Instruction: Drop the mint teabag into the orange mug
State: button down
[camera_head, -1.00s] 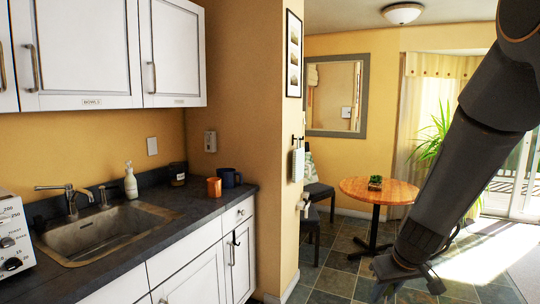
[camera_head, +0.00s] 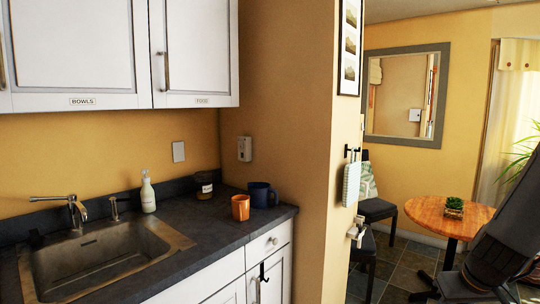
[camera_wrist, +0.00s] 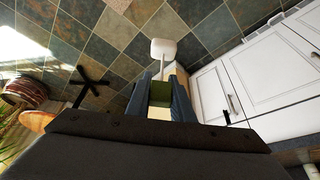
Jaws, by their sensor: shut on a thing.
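The orange mug (camera_head: 240,207) stands upright on the dark counter near its right end, just left of a dark blue mug (camera_head: 262,195). In the wrist view my gripper (camera_wrist: 161,90) is shut on the green tag (camera_wrist: 160,88) of the teabag. A thin pale string runs from it to the white bag (camera_wrist: 163,48), which hangs clear over the floor. In the head view my arm is at the lower right, well away from the mug. The teabag cannot be made out there.
A sink (camera_head: 104,262), a soap bottle (camera_head: 148,192) and a dark jar (camera_head: 204,186) are on the counter (camera_head: 215,237). A wall end (camera_head: 310,150) stands right of the mugs. Tiled floor lies below my gripper.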

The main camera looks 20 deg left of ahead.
aim_at(240, 209)
jog(key=u, duration=0.65)
jog(key=i, duration=0.9)
jog(key=u, duration=0.8)
